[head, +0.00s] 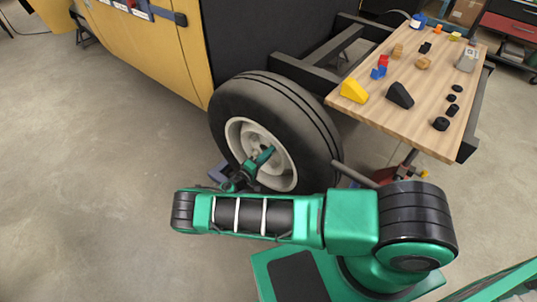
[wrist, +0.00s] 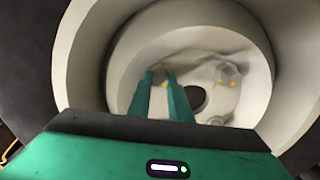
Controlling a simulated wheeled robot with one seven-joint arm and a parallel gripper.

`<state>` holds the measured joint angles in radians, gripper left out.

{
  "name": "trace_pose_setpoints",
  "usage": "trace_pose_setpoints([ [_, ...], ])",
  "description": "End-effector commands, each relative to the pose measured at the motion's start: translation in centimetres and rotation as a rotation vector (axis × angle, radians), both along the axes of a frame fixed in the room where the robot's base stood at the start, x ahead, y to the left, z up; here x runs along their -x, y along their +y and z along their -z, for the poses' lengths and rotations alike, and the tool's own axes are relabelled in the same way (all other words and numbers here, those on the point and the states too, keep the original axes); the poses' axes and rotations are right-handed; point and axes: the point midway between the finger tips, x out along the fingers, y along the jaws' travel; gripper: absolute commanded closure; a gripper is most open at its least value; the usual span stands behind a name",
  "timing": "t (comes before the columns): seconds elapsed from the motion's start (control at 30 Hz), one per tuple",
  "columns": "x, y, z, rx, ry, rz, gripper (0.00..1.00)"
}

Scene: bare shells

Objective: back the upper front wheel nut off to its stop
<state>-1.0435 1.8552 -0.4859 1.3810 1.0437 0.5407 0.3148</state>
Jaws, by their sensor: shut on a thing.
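The front wheel (head: 322,128) has a black tyre and a pale, dished rim (head: 236,130). My gripper (head: 268,153) reaches into the rim from the front left. In the wrist view its two green fingers (wrist: 162,78) point at the hub face. The fingertips are closed on a wheel nut (wrist: 160,73) at the upper left of the dark centre hole (wrist: 192,98). The fingers hide most of this nut. A second nut (wrist: 228,73) with orange marks sits to its right, and another (wrist: 216,120) shows lower down. The nut's thread and stop cannot be made out.
A yellow vehicle body (head: 150,45) stands left of the wheel. A wooden table (head: 405,115) with blocks and black round parts stands to the right. The concrete floor (head: 90,150) at left is clear.

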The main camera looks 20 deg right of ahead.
Motion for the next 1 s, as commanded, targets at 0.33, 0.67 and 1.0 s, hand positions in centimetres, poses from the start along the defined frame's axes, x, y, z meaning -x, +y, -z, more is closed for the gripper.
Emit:
trace_pose_setpoints([
  [0.33,-0.16,0.56,0.35,0.174,0.273,-0.013,1.00],
  [0.67,-0.02,0.44,0.50,0.323,0.495,-0.010,1.00],
  [1.0,0.05,0.35,0.52,0.405,0.618,-0.008,1.00],
])
